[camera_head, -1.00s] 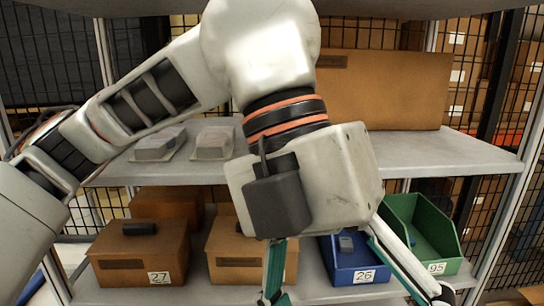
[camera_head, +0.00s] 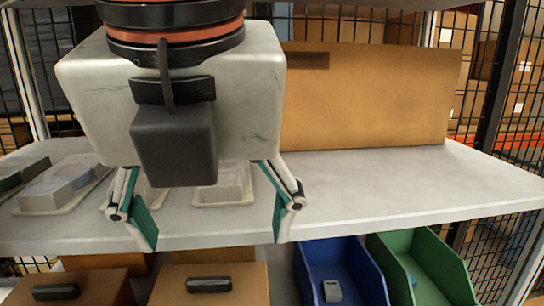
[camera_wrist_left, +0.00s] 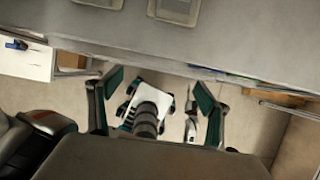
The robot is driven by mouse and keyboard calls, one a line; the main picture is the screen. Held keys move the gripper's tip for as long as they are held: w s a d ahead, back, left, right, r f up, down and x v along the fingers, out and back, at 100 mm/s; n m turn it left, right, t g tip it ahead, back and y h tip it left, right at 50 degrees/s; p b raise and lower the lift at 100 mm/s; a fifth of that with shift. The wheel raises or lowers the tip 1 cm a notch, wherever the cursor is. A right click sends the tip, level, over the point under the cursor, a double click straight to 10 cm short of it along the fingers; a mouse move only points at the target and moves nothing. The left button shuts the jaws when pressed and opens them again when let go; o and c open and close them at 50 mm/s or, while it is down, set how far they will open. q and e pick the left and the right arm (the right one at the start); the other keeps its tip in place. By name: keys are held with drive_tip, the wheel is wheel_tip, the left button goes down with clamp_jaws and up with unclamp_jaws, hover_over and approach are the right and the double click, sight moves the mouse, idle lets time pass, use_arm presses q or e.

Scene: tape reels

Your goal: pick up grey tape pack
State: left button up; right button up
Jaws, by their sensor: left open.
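Grey packs on pale trays lie on the upper shelf (camera_head: 400,195) in the head view. One grey pack (camera_head: 226,184) shows between the fingers of my left gripper (camera_head: 217,228), behind it. Another pack, mostly hidden by the gripper, is just left of it. A further grey pack (camera_head: 66,186) lies farther left. My left gripper is open and empty, pointing down at the shelf's front edge. In the left wrist view its fingers (camera_wrist_left: 160,85) are spread with nothing between them, and two packs show at the top edge, one of them a pale pack (camera_wrist_left: 177,8).
A cardboard box (camera_head: 365,100) stands at the back of the upper shelf. Below are brown boxes, a blue bin (camera_head: 352,270) holding a small grey item (camera_head: 332,291), and a green bin (camera_head: 425,262). The shelf's right part is clear.

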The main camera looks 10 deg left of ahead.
sight(222, 178)
use_arm(q)
drive_tip(key=w, duration=0.2)
drive_tip(key=w+a+p, duration=0.1)
drive_tip(key=w, duration=0.1)
drive_tip(key=w+p, duration=0.1)
drive_tip(key=w, duration=0.1)
drive_tip(key=shift+w+a+r, duration=0.1)
drive_tip(key=shift+w+a, duration=0.2)
drive_tip(key=shift+a, duration=0.1)
drive_tip(key=shift+w+a, duration=0.1)
drive_tip(key=shift+w, duration=0.4)
drive_tip(key=shift+w+a+p, duration=0.15)
drive_tip(key=shift+w+p, duration=0.25)
drive_tip(key=shift+w, duration=0.05)
drive_tip(key=w, duration=0.2)
drive_tip(key=w+a+p, duration=0.1)
drive_tip(key=w, duration=0.1)
drive_tip(key=shift+f+p, duration=0.35)
drive_tip(key=shift+f, duration=0.3)
drive_tip(key=c, duration=1.3)
use_arm(e)
drive_tip(key=shift+s+d+r+g+h, duration=0.15)
drive_tip(key=shift+s+d+r+h, duration=0.05)
drive_tip(key=shift+s+d, duration=0.25)
drive_tip(key=shift+s+d+r+g+h, duration=0.2)
drive_tip(key=shift+s+d, duration=0.1)
drive_tip(key=shift+d, duration=0.2)
